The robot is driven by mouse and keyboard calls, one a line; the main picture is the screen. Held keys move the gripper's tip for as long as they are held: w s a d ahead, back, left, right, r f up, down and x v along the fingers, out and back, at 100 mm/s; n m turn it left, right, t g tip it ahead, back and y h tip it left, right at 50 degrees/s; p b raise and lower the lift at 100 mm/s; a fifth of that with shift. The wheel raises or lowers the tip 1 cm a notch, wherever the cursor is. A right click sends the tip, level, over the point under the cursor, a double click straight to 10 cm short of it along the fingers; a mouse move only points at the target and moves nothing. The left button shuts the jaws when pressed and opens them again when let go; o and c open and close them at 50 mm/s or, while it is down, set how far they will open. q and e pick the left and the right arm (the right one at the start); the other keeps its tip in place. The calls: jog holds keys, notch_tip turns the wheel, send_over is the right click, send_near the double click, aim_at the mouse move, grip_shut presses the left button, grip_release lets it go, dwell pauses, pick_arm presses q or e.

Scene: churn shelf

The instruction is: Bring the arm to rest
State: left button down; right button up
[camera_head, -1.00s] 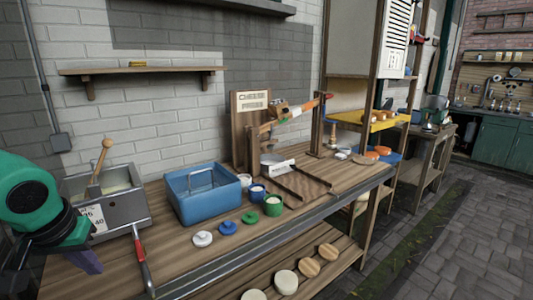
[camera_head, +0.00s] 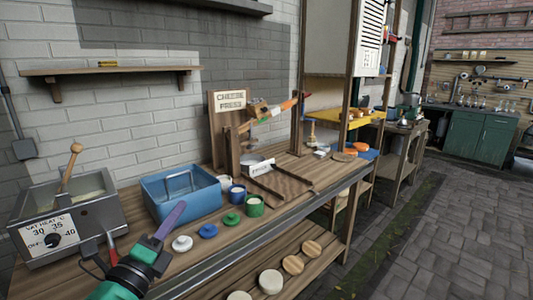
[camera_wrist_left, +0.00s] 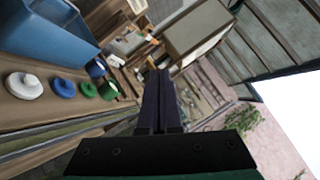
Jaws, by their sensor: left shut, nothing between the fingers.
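My left arm comes in low at the left in the head view. Its gripper (camera_head: 170,220), with purple fingers, points up and away above the front part of the bench (camera_head: 215,262). The fingers are together and hold nothing. In the left wrist view the closed fingers (camera_wrist_left: 158,100) point out along the bench, clear of the objects. The right gripper is not in view.
A vat with a dial (camera_head: 52,238) stands at the left of the bench, beside a blue tub (camera_head: 180,205). White, blue and green lids (camera_head: 209,231) lie near the front edge. A cheese press (camera_head: 226,140) stands behind. Floor (camera_head: 430,240) at right is clear.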

pick_arm(q)
jog(key=s+a+f+n+g+y, duration=0.3)
jog(key=a+f+n+g, duration=0.1)
jog(key=f+n, duration=0.5)
jog(key=s+a+f+n+g+y, duration=0.35)
jog(key=f+n, duration=0.45)
jog(key=f, duration=0.4)
jog(key=s+d+f+n+g+h, duration=0.25)
jog(key=s+f+n+g, duration=0.6)
jog(key=s+f, duration=0.55)
jog(key=s+f+m+g+p, duration=0.1)
jog(key=s+f+g+p, duration=0.15)
jog(key=f, duration=1.85)
jog(key=s+a+f, duration=0.2)
jog(key=s+f, duration=1)
jog(key=s, duration=0.5)
jog(key=shift+a+f+y, duration=0.15)
jog(key=shift+f+y, duration=0.05)
jog(key=shift+y, duration=0.1)
